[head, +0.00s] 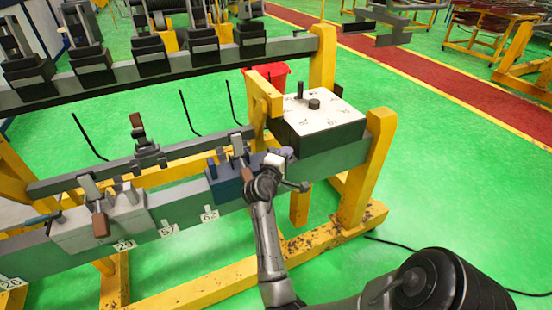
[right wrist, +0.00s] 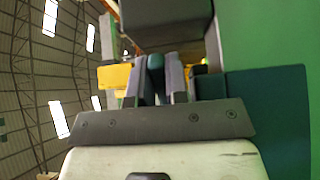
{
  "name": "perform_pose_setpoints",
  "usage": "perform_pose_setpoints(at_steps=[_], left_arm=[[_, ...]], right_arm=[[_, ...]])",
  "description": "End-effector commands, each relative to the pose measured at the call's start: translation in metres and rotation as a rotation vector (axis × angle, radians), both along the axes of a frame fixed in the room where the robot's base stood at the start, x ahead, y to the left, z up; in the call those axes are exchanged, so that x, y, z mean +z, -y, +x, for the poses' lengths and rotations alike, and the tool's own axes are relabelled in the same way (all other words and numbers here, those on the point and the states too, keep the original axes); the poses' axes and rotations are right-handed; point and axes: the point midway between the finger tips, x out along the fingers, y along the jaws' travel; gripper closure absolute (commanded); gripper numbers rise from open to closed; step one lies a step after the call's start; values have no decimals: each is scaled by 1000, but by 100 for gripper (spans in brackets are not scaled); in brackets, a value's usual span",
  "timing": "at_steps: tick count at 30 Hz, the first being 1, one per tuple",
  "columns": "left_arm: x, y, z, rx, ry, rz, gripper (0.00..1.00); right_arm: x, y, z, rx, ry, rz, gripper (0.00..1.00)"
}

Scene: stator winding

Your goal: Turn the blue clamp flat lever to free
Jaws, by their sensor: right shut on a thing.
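The blue clamp (head: 228,182) sits on the grey beam in the middle of the head view, with a brown-handled lever standing up from it. My right gripper (head: 280,157) is at the right end of this clamp, and my wrist hides part of that end. In the right wrist view the two grey fingers of my right gripper (right wrist: 155,82) are shut on both sides of a dark teal, upright flat piece (right wrist: 155,65). It looks like the blue clamp's flat lever. Its angle is hard to tell. My left gripper is not in view.
A grey clamp (head: 98,220) stands further left on the beam. A box with a white marked top (head: 318,115) stands behind my right gripper. Yellow frame posts (head: 368,165) rise to the right. A red bin (head: 268,74) stands behind.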

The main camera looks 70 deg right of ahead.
Motion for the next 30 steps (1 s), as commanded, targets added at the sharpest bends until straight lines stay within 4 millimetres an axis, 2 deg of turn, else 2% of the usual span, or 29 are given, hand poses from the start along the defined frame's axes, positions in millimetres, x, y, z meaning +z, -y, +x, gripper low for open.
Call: perform_pose_setpoints(at_steps=[12,13,16,24,30], left_arm=[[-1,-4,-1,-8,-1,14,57],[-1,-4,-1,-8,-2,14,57],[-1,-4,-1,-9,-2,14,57],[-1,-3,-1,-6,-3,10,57],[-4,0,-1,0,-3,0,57]], right_arm=[[-1,1,-2,-8,-1,2,100],[-1,1,-2,-8,-1,2,82],[-1,1,-2,-8,-1,2,74],[-1,0,-1,-7,-1,1,74],[-2,-15,2,-15,0,2,74]])
